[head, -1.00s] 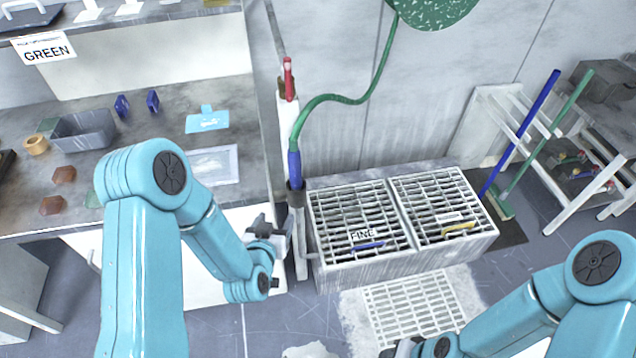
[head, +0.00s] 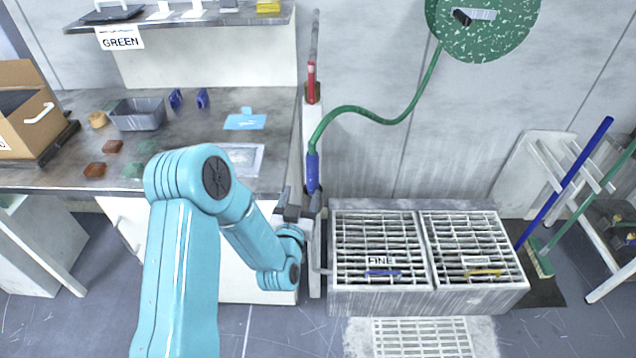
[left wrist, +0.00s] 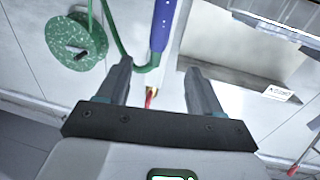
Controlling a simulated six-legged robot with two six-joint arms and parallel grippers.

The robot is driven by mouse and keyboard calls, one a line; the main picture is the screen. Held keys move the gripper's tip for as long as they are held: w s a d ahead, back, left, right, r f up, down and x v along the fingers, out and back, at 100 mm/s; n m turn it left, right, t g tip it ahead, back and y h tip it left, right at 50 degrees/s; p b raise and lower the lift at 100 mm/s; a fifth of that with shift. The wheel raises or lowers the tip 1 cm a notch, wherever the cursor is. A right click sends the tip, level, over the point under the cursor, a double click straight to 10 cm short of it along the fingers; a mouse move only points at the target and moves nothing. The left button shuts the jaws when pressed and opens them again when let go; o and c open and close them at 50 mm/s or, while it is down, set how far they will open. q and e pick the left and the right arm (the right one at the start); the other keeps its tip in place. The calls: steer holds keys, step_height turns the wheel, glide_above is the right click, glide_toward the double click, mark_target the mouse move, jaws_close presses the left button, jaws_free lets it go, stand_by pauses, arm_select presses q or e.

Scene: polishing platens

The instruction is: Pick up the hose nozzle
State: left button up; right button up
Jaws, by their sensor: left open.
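The hose nozzle (head: 313,173) is blue and hangs upright in a holder on the narrow white post, with the green hose (head: 368,112) running from its top. My left gripper (head: 298,203) is just below and left of the nozzle in the head view, open and empty. In the left wrist view, the open left gripper (left wrist: 156,72) points toward the post and the blue nozzle (left wrist: 163,25) appears beyond the fingers, apart from them. The nozzle's lower end is partly hidden by the holder or gripper in the head view. My right gripper is not in view.
A grated double basin (head: 428,298) stands right of the post. The workbench (head: 205,165) with a grey bin (head: 138,114) lies to the left. A red-handled tool (head: 312,82) is above the nozzle, and a green reel (head: 480,28) is on the wall.

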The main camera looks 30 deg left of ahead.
mark_target(310, 164)
arm_select(q)
steer(key=p+x, duration=0.2)
steer(key=x, duration=0.6)
steer(key=shift+w+a+r, duration=0.1)
steer(key=shift+w+a, duration=0.15)
steer(key=shift+a, duration=0.1)
steer(key=shift+w+d, duration=0.1)
steer(key=shift+w, duration=0.2)
steer(key=shift+w+r, duration=0.1)
steer(key=shift+w, duration=0.15)
steer(key=p+x, duration=0.2)
steer(key=x, duration=0.1)
steer(key=shift+w+a, duration=0.25)
steer(key=shift+w, duration=0.05)
steer(key=shift+w+f, duration=0.2)
steer(key=shift+w, duration=0.3)
steer(key=shift+s+a, duration=0.1)
steer(key=shift+a, duration=0.05)
jaws_close()
